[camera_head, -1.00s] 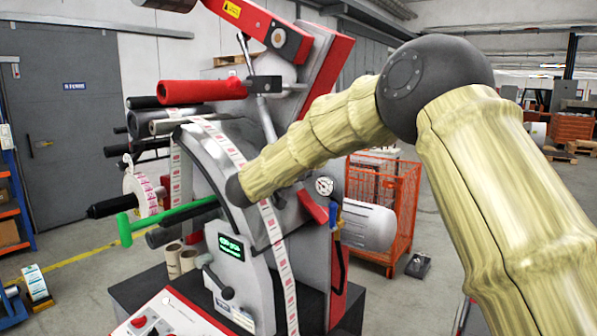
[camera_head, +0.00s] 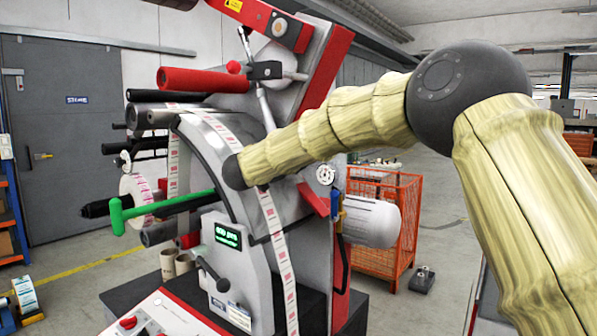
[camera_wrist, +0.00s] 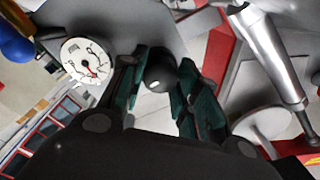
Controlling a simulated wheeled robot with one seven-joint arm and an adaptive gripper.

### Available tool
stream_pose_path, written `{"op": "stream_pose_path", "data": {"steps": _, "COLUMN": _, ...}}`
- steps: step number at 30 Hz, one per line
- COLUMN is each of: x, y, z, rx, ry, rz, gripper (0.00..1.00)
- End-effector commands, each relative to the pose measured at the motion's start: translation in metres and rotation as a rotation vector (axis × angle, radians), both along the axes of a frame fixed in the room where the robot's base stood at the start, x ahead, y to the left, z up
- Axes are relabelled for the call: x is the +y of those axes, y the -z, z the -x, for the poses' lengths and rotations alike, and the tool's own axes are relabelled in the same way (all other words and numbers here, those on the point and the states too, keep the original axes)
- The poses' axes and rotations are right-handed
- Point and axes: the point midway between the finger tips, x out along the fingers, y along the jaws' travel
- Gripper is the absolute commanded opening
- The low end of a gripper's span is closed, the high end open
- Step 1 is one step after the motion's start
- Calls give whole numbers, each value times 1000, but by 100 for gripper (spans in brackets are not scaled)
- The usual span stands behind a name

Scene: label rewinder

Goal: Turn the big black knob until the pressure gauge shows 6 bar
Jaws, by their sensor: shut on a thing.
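The big black knob (camera_wrist: 161,70) shows in the wrist view as a dark round cap with a small pale spot. My gripper (camera_wrist: 158,78) has its dark green fingers on either side of it and is shut on it. The pressure gauge (camera_wrist: 86,61) is a white round dial left of the fingers; a small red mark shows near its centre, but its figures are too small to read. The gauge also shows in the head view (camera_head: 325,174), too small to read. The knob and my gripper are hidden there.
The label rewinder (camera_head: 300,240) fills the middle of the head view, with a red roller (camera_head: 205,79) and a green bar (camera_head: 165,207). A silver cylinder (camera_wrist: 270,50) lies right of the fingers in the wrist view. An orange cage (camera_head: 385,255) stands behind.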

Motion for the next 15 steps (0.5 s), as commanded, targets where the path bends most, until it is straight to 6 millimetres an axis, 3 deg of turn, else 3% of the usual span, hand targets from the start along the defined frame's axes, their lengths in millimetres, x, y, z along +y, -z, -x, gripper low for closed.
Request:
{"op": "stream_pose_path", "data": {"steps": 1, "x": 2, "y": 10, "z": 1, "rx": -22, "ry": -1, "rz": -35, "gripper": 8}}
{"op": "stream_pose_path", "data": {"steps": 15, "x": 2, "y": 9, "z": 1, "rx": -232, "ry": -1, "rz": -327, "gripper": 8}}
